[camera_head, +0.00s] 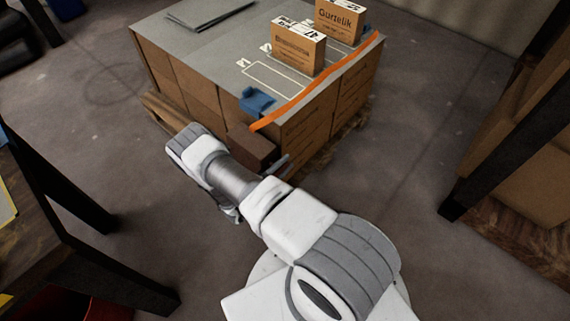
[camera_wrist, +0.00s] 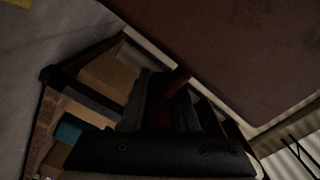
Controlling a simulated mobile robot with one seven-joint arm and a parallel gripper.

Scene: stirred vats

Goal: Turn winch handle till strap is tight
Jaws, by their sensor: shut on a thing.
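The orange strap (camera_head: 318,82) runs along the right part of a grey-topped stack of cartons (camera_head: 333,103) and bends down at its near edge. A brown box-shaped winch housing (camera_head: 252,147) sits at the near side below the strap end. It seems to be the large brown surface (camera_wrist: 235,45) in the wrist view. My gripper (camera_wrist: 168,98) is shut on the dark red handle (camera_wrist: 178,80), whose rounded end shows between the dark fingers. In the head view my arm hides the grip. Whether the strap is slack or tight is hard to tell.
A blue piece (camera_head: 257,100) lies by the strap at the top edge. Two labelled cartons, one near (camera_head: 298,48) and one far (camera_head: 339,20), stand on top. Floor between is clear.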

